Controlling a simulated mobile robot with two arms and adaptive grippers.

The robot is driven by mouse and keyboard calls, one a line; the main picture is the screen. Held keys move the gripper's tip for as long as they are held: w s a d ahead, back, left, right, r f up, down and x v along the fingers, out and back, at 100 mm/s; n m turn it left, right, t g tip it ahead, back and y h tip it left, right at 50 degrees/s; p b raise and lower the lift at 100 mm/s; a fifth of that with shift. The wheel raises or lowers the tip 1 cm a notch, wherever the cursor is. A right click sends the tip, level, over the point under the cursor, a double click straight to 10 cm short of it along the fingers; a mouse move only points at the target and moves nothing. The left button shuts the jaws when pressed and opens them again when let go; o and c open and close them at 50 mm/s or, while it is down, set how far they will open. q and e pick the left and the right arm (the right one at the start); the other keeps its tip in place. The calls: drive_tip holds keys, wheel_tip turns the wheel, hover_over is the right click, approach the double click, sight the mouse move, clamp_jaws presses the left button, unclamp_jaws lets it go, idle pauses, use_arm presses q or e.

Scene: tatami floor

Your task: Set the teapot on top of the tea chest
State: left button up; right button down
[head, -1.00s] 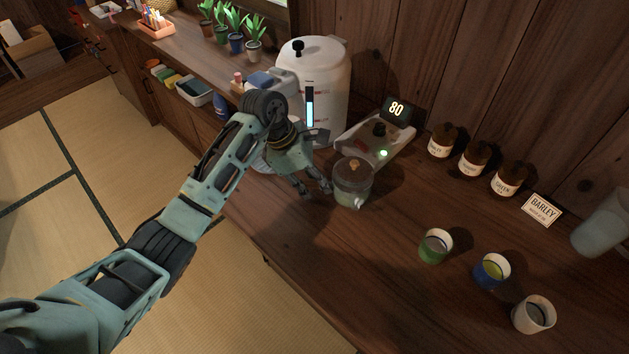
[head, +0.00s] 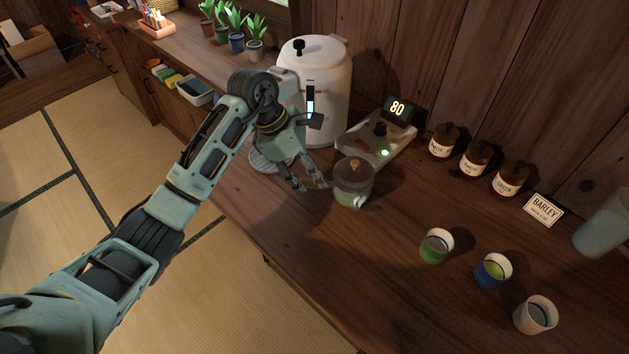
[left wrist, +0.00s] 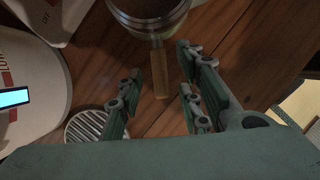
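The teapot (head: 353,188) is a clear glass pot with a wooden lid knob, standing upright on the dark wooden counter. In the left wrist view the teapot (left wrist: 150,22) is at the top, its straight wooden handle (left wrist: 160,72) pointing toward my gripper. My left gripper (head: 311,184) is just left of the teapot, fingers spread and empty. In the left wrist view its fingers (left wrist: 157,66) stand on either side of the handle's line with visible gaps. I cannot tell whether the handle lies between or beyond them. I cannot identify the tea chest. My right gripper is not in view.
A white water dispenser (head: 318,85) with a drip grate (head: 268,160) stands behind my gripper. A scale-like device (head: 375,140) reading 80 is behind the teapot. Several jars line the wall; a green cup (head: 436,246), blue cup (head: 490,271) and white cup (head: 535,315) stand at right.

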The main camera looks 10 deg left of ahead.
use_arm(q)
drive_tip(key=v, duration=0.8)
drive_tip(key=shift+b, duration=0.45)
drive_tip(key=shift+s, duration=0.1)
